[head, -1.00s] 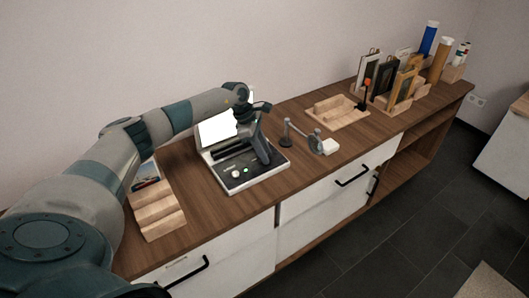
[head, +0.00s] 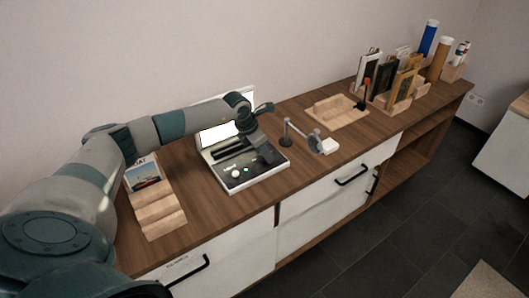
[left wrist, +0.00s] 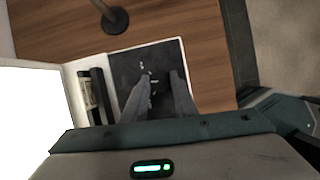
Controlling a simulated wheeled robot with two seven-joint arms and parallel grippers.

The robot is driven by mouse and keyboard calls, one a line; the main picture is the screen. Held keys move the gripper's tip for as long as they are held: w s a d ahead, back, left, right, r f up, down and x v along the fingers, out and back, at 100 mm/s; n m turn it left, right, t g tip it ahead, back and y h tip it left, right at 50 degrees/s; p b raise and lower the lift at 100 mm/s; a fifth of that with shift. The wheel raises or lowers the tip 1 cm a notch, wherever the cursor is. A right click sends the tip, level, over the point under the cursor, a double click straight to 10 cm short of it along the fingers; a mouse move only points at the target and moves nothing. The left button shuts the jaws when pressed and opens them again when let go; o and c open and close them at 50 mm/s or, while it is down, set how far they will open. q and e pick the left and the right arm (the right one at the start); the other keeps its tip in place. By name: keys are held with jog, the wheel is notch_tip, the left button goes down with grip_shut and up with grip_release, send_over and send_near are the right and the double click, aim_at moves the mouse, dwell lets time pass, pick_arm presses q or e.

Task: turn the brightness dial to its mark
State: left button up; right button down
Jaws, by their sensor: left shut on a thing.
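The light box device (head: 262,180) stands on the wooden sideboard, with a lit white screen (head: 216,135) behind a dark control panel. A white round knob (head: 234,173) and a small green light (head: 252,168) show on the panel. My left gripper (head: 270,158) is low over the panel's right part, and is shut on what appears to be the brightness dial, which the fingers hide in the head view. In the left wrist view my left gripper (left wrist: 156,88) has its two fingers either side of pale marks on the dark panel (left wrist: 145,62). The dial's pointer is too small to read. My right gripper is not in view.
A small stand with a round disc (head: 314,142) is right of the device. A stepped wooden holder with a picture (head: 158,208) is at left. Bare wood lies between them.

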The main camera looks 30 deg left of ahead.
pick_arm(q)
jog(key=shift+n, duration=0.6)
jog(key=shift+n+y, duration=0.3)
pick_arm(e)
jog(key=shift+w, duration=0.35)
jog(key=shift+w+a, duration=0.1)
pick_arm(q)
jog(key=o, duration=1)
